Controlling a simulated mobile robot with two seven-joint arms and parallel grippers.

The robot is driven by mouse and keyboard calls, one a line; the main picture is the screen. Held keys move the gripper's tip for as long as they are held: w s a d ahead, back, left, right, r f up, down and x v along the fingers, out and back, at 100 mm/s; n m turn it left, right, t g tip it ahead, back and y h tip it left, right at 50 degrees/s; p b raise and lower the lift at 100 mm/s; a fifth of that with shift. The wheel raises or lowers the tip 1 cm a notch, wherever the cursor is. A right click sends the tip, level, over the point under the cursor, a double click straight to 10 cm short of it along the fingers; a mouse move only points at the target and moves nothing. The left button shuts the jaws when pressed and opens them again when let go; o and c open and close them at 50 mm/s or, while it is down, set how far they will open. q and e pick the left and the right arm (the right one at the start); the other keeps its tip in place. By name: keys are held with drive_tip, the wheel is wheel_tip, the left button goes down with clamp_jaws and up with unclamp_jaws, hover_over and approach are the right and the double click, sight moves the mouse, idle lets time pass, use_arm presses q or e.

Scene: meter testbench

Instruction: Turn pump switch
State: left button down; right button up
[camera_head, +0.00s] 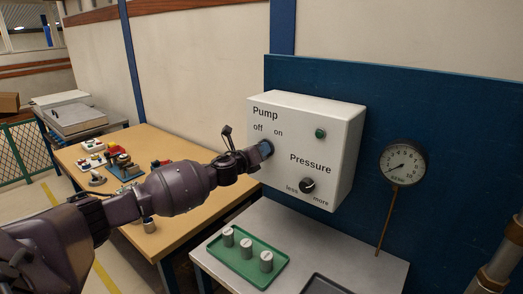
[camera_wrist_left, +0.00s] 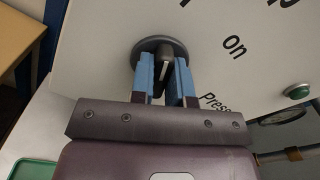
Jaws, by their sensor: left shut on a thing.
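The white control box (camera_head: 330,125) hangs on the blue panel, with "Pump off on" and "Pressure less more" printed on its front. My left gripper (camera_head: 264,149) reaches the pump switch from the left and covers it in the head view. In the left wrist view, the pump switch (camera_wrist_left: 163,62) is a dark knob on a round grey base. The blue fingers of my left gripper (camera_wrist_left: 165,78) are shut on it, one on each side. The pressure knob (camera_head: 307,185) is black, lower on the box. My right gripper is not in view.
A green button (camera_head: 320,133) sits on the box's upper right. A round gauge (camera_head: 403,161) is on the panel to the right. Below, a green tray (camera_head: 240,275) holds 3 metal cylinders, beside a dark tray (camera_head: 326,285). A wooden table (camera_head: 190,215) with assorted parts stands left.

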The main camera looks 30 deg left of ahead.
use_arm(q)
drive_tip(key=c, duration=1.1)
unclamp_jaws()
drive_tip(key=s, duration=1)
drive_tip(key=shift+s+a+b, duration=0.4)
drive_tip(key=shift+a+b, duration=0.05)
